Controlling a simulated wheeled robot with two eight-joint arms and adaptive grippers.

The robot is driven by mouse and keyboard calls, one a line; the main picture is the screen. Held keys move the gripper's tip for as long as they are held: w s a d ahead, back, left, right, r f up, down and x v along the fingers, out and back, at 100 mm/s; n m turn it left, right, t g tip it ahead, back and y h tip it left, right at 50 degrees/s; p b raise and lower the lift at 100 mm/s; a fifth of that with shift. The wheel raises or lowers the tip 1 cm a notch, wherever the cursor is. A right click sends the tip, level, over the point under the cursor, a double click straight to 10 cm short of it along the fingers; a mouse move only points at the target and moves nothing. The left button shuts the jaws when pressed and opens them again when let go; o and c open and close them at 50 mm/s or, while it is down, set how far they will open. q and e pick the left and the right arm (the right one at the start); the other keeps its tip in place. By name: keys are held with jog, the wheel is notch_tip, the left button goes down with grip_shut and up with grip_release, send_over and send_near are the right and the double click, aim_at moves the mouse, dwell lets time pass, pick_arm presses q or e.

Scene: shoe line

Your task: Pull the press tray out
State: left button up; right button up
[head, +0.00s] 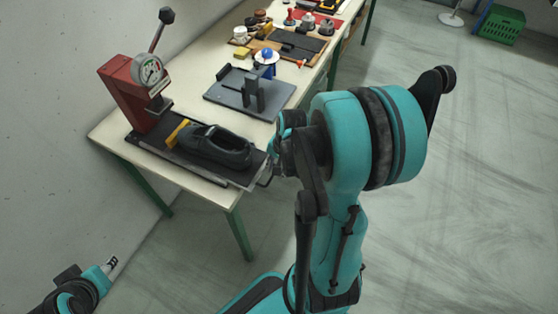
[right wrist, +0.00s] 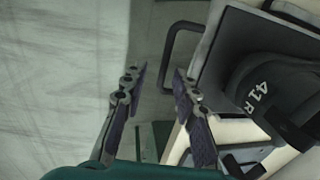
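The press tray (head: 243,180) lies on the table under the red press (head: 125,92), its near end by the table's edge. It carries a dark shoe (head: 217,147) and a yellow strip (head: 178,132). In the right wrist view, the tray (right wrist: 226,55) has a dark loop handle (right wrist: 167,58), and the shoe is marked "41 R" (right wrist: 265,85). My right gripper (right wrist: 158,80) is open, with the handle's outer bar between its fingertips in the picture; I cannot tell whether they touch. In the head view, my arm partly hides it. My left gripper (head: 112,263) is low at left, away from the table.
A grey fixture (head: 249,92) stands on the table (head: 190,75) behind the tray. A blue-topped item (head: 266,57) and several tools and small parts lie farther back. A green crate (head: 502,25) is on the floor at the far right. The floor right of the table is clear.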

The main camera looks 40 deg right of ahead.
notch_tip(320, 180, up, 11)
jog(key=s, duration=0.2)
jog(key=shift+d, duration=0.35)
